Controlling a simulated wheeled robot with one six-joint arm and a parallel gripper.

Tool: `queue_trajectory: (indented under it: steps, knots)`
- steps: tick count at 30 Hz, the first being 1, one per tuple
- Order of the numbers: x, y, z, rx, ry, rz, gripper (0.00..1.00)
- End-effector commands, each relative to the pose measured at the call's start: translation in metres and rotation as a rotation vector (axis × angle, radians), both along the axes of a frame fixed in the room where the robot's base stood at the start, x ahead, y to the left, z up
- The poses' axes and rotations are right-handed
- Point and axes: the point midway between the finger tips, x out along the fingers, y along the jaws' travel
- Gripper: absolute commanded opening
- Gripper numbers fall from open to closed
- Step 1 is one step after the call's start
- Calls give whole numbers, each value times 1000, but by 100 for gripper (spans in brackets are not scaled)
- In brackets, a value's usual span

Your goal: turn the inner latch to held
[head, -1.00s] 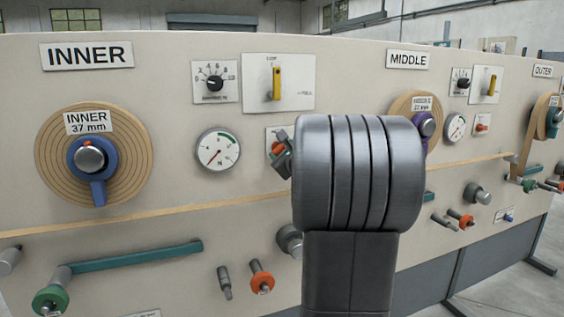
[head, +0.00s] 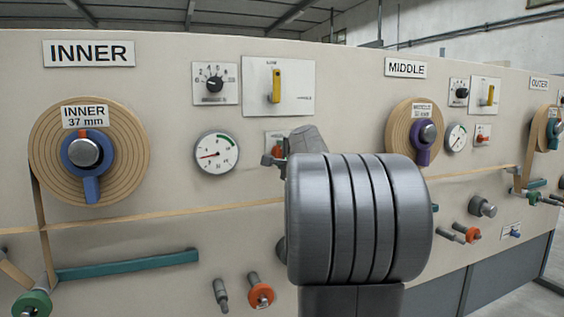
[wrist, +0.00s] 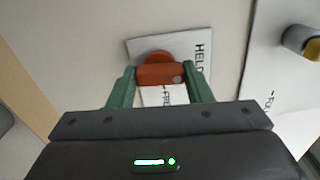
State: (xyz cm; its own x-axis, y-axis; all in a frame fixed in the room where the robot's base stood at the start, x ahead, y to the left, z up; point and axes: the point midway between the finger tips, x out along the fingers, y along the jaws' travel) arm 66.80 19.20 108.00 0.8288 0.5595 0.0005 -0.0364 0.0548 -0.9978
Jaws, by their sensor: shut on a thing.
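The inner latch (wrist: 160,74) is an orange-red handle with a round hub on a white plate (wrist: 143,48) marked HELD and FREE. In the wrist view, its bar lies between the green fingers of my gripper (wrist: 161,80), which is shut on it. HELD reads at the plate's upper right, FREE below the bar. In the head view, only a bit of the latch (head: 277,140) shows; my gripper (head: 276,158) and grey arm hide the rest. I cannot tell for sure which mark the latch points to.
The INNER roll (head: 130,175) with its blue hub is at left, a gauge (head: 215,152) between it and the latch. A yellow lever (head: 276,86) stands above the latch. An orange knob (head: 261,295) and a teal bar (head: 128,264) are below. The MIDDLE station (head: 399,137) is to the right.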

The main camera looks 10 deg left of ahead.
Motion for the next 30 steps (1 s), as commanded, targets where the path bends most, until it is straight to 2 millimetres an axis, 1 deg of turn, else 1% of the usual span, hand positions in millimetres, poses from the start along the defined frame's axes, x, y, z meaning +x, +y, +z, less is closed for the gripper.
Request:
queue_trajectory:
  steps: [1, 9, 22, 23, 24, 25, 26, 30]
  knots:
    - [0, 1, -2, -15, -9, 1, 23]
    - [0, 0, -1, -64, -41, 1, 23]
    - [0, 0, -1, -71, -45, 1, 23]
    - [0, 0, -1, -70, -45, 1, 51]
    - [0, 0, -1, -70, -45, 1, 59]
    - [0, 0, -1, -70, -45, 1, 65]
    - [0, 0, -1, -70, -45, 1, 67]
    - [0, 0, -1, -68, -45, 1, 67]
